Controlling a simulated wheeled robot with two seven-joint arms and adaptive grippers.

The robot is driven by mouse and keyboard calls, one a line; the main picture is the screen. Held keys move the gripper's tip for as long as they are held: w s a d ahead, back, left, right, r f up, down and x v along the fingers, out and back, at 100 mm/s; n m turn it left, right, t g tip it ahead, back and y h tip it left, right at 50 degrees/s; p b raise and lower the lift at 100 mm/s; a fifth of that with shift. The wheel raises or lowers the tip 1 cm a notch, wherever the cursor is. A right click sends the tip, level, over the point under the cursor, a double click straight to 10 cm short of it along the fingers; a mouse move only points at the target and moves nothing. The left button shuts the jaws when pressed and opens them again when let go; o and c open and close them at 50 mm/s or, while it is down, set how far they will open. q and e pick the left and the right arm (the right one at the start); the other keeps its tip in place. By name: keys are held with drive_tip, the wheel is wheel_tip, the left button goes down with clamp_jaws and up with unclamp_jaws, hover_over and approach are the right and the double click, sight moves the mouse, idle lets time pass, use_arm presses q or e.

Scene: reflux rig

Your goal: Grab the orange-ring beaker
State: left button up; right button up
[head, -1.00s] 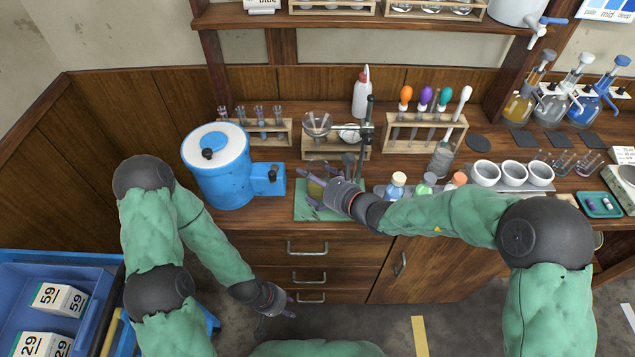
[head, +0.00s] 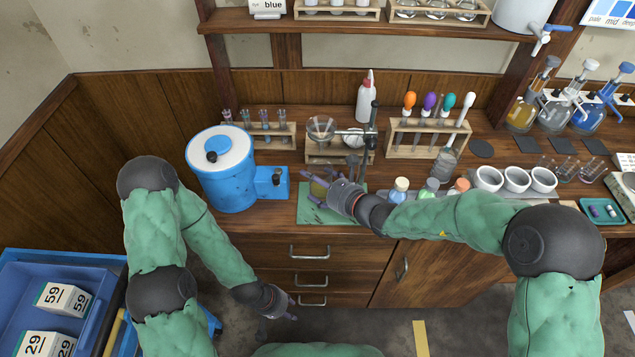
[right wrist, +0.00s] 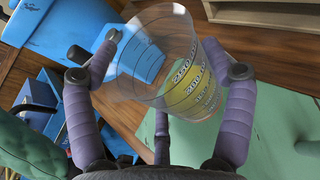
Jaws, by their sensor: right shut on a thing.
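A clear beaker with dark graduation marks (right wrist: 150,62) fills the middle of the right wrist view.
A blue pot with a white lid (head: 222,175) stands left of the mat. Behind is a wooden rack with a clamp stand (head: 340,150). Small capped bottles (head: 400,188) stand close at the right, near white cups (head: 516,180). Blue bins (head: 90,275) are at lower left.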

drive_tip(key=shift+r+p, duration=0.3)
drive_tip(key=shift+r, duration=0.6)
drive_tip(key=s+d+p, duration=0.4)
drive_tip(key=s+d, duration=0.8)
drive_tip(key=shift+s+d+r, duration=0.3)
